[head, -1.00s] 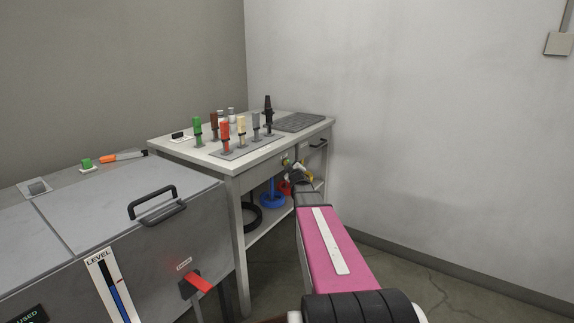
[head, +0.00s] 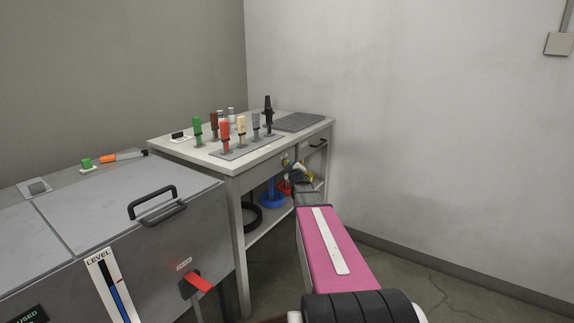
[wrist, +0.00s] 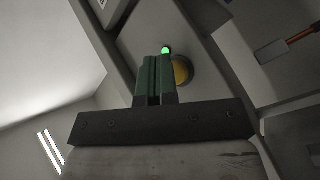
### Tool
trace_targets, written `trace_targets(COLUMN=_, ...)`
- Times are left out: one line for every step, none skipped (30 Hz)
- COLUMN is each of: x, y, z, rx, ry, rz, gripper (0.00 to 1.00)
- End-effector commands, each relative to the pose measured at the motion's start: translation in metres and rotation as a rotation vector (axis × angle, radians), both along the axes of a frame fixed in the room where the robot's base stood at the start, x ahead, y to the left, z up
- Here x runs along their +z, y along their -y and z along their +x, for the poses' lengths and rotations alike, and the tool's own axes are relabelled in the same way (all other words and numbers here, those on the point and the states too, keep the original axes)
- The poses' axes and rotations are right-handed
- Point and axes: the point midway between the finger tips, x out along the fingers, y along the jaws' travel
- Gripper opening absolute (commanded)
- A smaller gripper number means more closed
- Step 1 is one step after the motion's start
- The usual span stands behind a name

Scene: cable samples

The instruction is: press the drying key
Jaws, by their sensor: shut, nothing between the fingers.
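A round yellow key (wrist: 182,72) sits on a pale panel in the wrist view, with a small lit green lamp (wrist: 166,50) beside it. No label is readable, so I cannot tell by name that it is the drying key. My gripper (wrist: 153,60) is shut, its two green fingers together and empty. The fingertips overlap the key's left edge in the picture; I cannot tell whether they touch it. In the head view my gripper (head: 297,168) is at the front of the grey table (head: 190,152), and its wrist hides part of that front.
Several coloured cable connectors stand on a plate (head: 238,153) on the table, beside a dark grey mat (head: 300,122). A blue reel (head: 272,199) and a black ring (head: 251,217) are below. A grey tank (head: 150,240) with a red lever (head: 201,284) stands at left.

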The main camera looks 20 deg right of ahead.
Motion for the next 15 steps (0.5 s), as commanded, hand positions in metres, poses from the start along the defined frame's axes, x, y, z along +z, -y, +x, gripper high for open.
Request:
trace_targets(x=0.0000, y=0.0000, z=0.0000, rx=0.000, ry=0.000, rz=0.000, gripper=0.00)
trace_targets(x=0.0000, y=0.0000, z=0.0000, rx=0.000, ry=0.000, rz=0.000, gripper=0.00)
trace_targets(x=0.0000, y=0.0000, z=0.0000, rx=0.000, ry=0.000, rz=0.000, gripper=0.00)
trace_targets(x=0.0000, y=0.0000, z=0.0000, rx=0.000, ry=0.000, rz=0.000, gripper=0.00)
trace_targets(x=0.0000, y=0.0000, z=0.0000, rx=0.000, ry=0.000, rz=0.000, gripper=0.00)
trace_targets(x=0.0000, y=0.0000, z=0.0001, rx=0.000, ry=0.000, rz=0.000, gripper=0.00)
trace_targets(x=0.0000, y=0.0000, z=0.0001, rx=0.000, ry=0.000, rz=0.000, gripper=0.00)
trace_targets(x=0.0000, y=0.0000, z=0.0001, rx=0.000, ry=0.000, rz=0.000, gripper=0.00)
trace_targets(x=0.0000, y=-0.0001, z=0.0001, rx=0.000, ry=0.000, rz=0.000, gripper=0.00)
trace_targets(x=0.0000, y=-0.0002, z=0.0003, rx=0.000, ry=0.000, rz=0.000, gripper=0.00)
trace_targets(x=-0.0001, y=-0.0004, z=0.0007, rx=0.000, ry=0.000, rz=0.000, gripper=0.00)
trace_targets(x=-0.0001, y=-0.0009, z=0.0013, rx=0.000, ry=0.000, rz=0.000, gripper=0.00)
trace_targets(x=-0.0001, y=-0.0014, z=0.0020, rx=0.000, ry=0.000, rz=0.000, gripper=0.00)
trace_targets(x=0.0000, y=-0.0018, z=0.0028, rx=0.000, ry=0.000, rz=0.000, gripper=0.00)
trace_targets(x=0.0000, y=-0.0027, z=0.0039, rx=0.000, ry=0.000, rz=0.000, gripper=0.00)
